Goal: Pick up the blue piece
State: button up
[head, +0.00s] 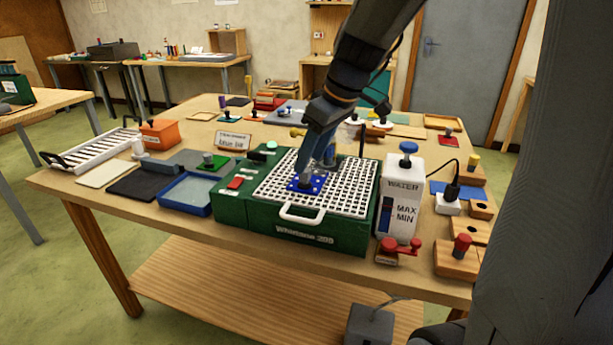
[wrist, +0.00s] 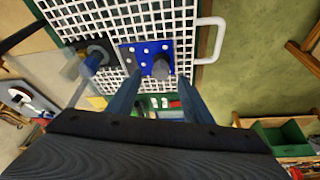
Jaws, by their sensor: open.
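The blue piece (head: 298,183) is a flat blue plate with white dots and a grey knob on top. It lies on the white grid (head: 345,200) of the green machine (head: 290,233), near its front edge. In the wrist view the blue piece (wrist: 145,47) shows just beyond the fingertips, with its grey knob (wrist: 160,68) toward the gap between the fingers. My gripper (head: 306,174) is open and points down over the piece. In the wrist view its two fingers (wrist: 157,84) are apart with nothing held. Whether the fingers touch the knob, I cannot tell.
A white handle (head: 302,215) sticks out at the grid's front. A white water tank (head: 399,205) stands at the right. A blue tray (head: 185,193) lies left of the machine.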

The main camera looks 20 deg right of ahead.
aim_at(309, 172)
jog(key=shift+p+x, duration=0.85)
jog(key=shift+x, duration=1.8)
jog(key=shift+w, duration=0.1)
jog(key=shift+r, duration=0.1)
jog(key=c, duration=1.1)
